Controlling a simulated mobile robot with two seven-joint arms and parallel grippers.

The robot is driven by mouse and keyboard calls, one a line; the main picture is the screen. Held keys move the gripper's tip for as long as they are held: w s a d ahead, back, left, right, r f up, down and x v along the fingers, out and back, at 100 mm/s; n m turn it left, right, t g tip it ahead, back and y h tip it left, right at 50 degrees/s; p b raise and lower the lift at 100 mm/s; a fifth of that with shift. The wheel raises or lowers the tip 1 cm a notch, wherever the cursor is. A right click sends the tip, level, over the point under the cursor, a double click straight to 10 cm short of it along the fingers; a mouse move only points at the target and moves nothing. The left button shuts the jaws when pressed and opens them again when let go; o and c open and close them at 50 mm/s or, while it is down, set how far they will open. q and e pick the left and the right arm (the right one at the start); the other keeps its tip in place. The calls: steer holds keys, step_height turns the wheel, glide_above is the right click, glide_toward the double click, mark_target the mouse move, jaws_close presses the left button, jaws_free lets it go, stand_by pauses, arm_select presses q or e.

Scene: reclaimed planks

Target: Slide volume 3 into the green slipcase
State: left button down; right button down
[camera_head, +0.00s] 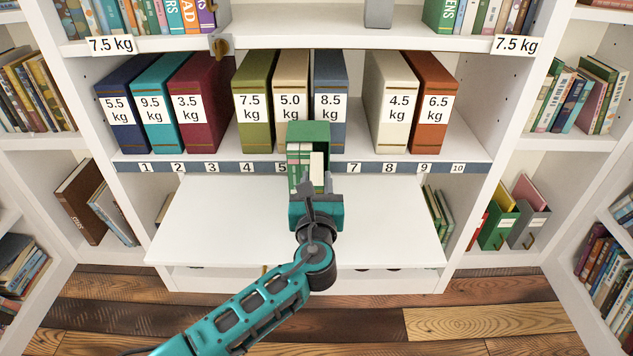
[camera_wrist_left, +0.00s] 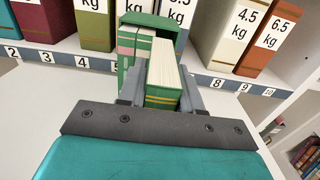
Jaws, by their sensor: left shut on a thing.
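The green slipcase (camera_head: 308,130) stands on the white pull-out shelf, its open side facing me. Several volumes (camera_head: 298,160) with green and pink spines fill its left part. The slipcase also shows in the wrist view (camera_wrist_left: 150,20). My left gripper (camera_head: 315,190) is shut on a green volume with cream pages (camera_wrist_left: 163,85), in front of the slipcase's right part. The held volume lines up with the gap beside the other volumes; its far end appears to be at or inside the opening, but how deep I cannot tell. Its number is not readable. My right gripper is out of view.
The white pull-out shelf (camera_head: 225,225) is clear left and right of the slipcase. Behind it runs a numbered strip (camera_head: 212,168) below a row of large weight-labelled books, including a blue-grey one (camera_head: 330,80) and a cream one (camera_head: 390,90). Bookcases stand at both sides.

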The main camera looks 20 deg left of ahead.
arm_select(q)
steer(key=shift+w+a, duration=0.1)
steer(key=shift+w, duration=0.45)
steer(key=c, duration=0.7)
jaws_free()
steer(key=shift+s, duration=0.1)
steer(key=p+v, duration=0.2)
steer(key=v, duration=1.1)
steer(key=shift+r, duration=0.1)
steer(key=shift+c, duration=0.3)
